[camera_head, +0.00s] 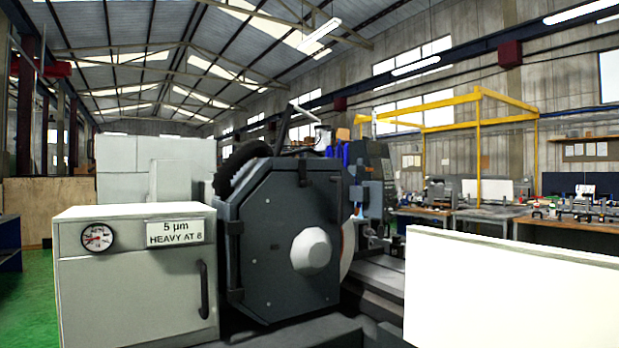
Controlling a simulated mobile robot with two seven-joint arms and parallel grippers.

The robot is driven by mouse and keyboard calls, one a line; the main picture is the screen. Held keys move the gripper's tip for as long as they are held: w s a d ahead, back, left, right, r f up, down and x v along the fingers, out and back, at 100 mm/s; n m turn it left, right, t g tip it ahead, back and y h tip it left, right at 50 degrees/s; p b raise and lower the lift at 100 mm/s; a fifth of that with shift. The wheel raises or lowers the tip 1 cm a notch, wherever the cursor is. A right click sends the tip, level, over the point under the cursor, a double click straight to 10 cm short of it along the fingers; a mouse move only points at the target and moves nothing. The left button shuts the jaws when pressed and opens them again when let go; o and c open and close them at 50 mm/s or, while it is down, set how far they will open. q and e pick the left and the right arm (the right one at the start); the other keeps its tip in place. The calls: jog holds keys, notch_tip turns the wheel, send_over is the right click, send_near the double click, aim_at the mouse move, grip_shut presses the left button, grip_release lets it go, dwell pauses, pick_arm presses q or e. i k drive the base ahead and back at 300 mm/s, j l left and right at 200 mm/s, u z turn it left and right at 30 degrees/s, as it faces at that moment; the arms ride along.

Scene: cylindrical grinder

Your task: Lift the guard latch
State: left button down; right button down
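The grinder's dark grey, many-sided wheel guard (284,235) stands in the middle of the head view, with a pale faceted hub (311,251) on its face. A small dark upright fitting (303,172) sits near the guard's top edge. Another dark fitting (235,228) is on its left edge. I cannot tell which of these, if either, is the guard latch. Part of a pale grinding wheel (348,246) shows at the guard's right edge. Neither of my grippers is in view.
A white cabinet (130,290) with a dial gauge (98,237), a label reading "5 µm HEAVY AT 8" and a black handle (203,290) stands at left front. A large white panel (510,295) blocks the right front. Workbenches (570,228) stand behind; green floor (38,290) shows at left.

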aim_at(303, 183)
jog(key=i+j, duration=0.95)
jog(key=z, duration=1.25)
